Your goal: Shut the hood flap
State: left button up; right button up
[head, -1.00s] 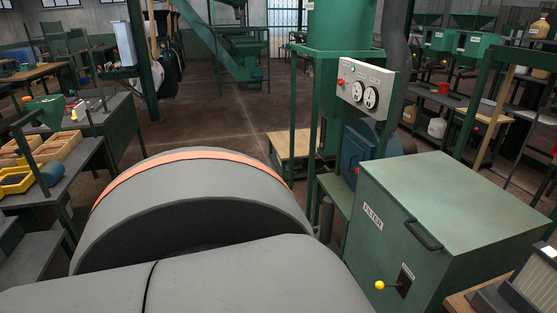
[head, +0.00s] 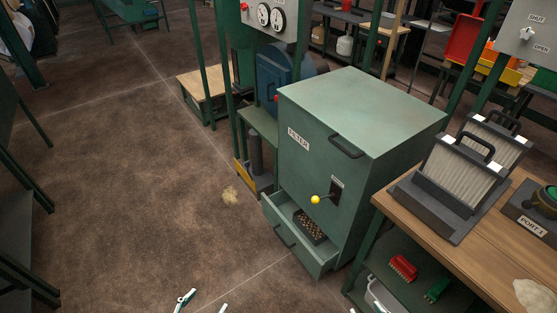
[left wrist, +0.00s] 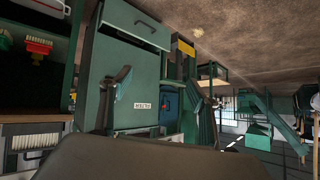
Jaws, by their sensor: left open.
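No hood flap can be made out for certain. A grey panel (head: 535,35) at the upper right of the head view has a pale knob (head: 527,33) between the words SHUT and OPEN; what it works cannot be told. My left gripper (head: 204,303) shows only as two pale fingertips at the bottom edge of the head view, apart, with nothing between them. In the left wrist view my left gripper (left wrist: 162,85) has its fingers spread, with the green filter cabinet (left wrist: 130,65) beyond, upside down. My right gripper is not seen.
The filter cabinet (head: 350,130) has a yellow-knobbed lever (head: 316,199) and an open bottom drawer (head: 290,245). A wooden bench (head: 470,250) at right bears pleated filters (head: 465,175).

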aim_at(248, 179)
jog(key=u, duration=0.35)
jog(key=i+j+z, duration=0.15)
jog(key=z, duration=0.3)
jog(key=i+j+z, duration=0.1)
jog(key=j+z, duration=0.15)
jog(key=z, duration=0.2)
jog(key=i+j+z, duration=0.2)
jog(key=j, duration=0.25)
jog(key=j+z, duration=0.2)
jog(key=j, duration=0.3)
jog(key=i+j, duration=0.1)
jog(key=j, duration=0.35)
jog(key=i+j, duration=0.1)
jog(key=j, duration=0.35)
jog(key=j+z, duration=0.1)
jog(key=j, duration=0.35)
jog(key=i+j, duration=0.15)
jog(key=j, duration=0.3)
